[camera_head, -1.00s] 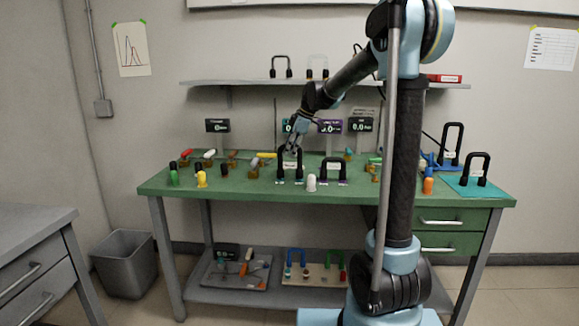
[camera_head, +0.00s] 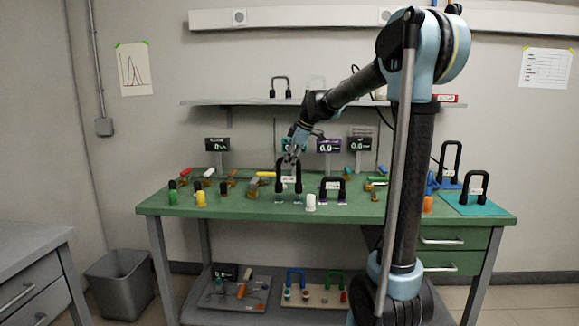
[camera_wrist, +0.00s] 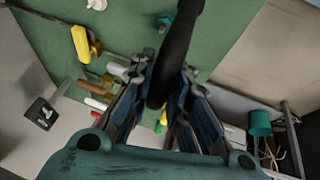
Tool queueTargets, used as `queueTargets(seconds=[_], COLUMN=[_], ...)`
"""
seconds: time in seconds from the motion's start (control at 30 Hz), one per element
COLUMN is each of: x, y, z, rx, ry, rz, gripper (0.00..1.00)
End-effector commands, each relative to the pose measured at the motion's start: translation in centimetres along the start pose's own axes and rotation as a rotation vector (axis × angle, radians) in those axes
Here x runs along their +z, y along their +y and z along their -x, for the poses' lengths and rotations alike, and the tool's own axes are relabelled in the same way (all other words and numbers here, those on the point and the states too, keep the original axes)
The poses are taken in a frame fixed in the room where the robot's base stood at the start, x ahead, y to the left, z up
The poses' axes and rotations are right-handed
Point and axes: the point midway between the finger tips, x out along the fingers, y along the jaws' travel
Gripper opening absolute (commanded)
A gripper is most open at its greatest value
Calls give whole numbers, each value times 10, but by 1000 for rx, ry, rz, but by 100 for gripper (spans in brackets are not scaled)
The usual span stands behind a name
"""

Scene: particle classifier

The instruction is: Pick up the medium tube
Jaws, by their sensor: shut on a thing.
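A black U-shaped tube (camera_head: 298,178) with a pale label stands upright over small teal feet near the middle of the green bench (camera_head: 250,211). It appears to be the medium tube. My gripper (camera_head: 291,158) reaches down from the upper right and is shut on its top. In the wrist view the black tube (camera_wrist: 174,60) runs between the fingers of my gripper (camera_wrist: 165,85). I cannot tell whether the tube is clear of its feet.
Display panels (camera_head: 328,146) stand behind. The front edge between the bottles is fairly clear.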

Motion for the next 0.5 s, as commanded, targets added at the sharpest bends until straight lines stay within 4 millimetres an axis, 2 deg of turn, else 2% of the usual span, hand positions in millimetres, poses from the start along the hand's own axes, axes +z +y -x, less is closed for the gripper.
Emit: queueTargets(seconds=[0.03, 0.3, 0.5], x=[-1, -5, -8], y=[-12, -70, -107], z=[2, 12, 19], rx=[0, 0, -1], ry=[0, 1, 1], rz=[2, 4, 3], gripper=[0, 0, 0])
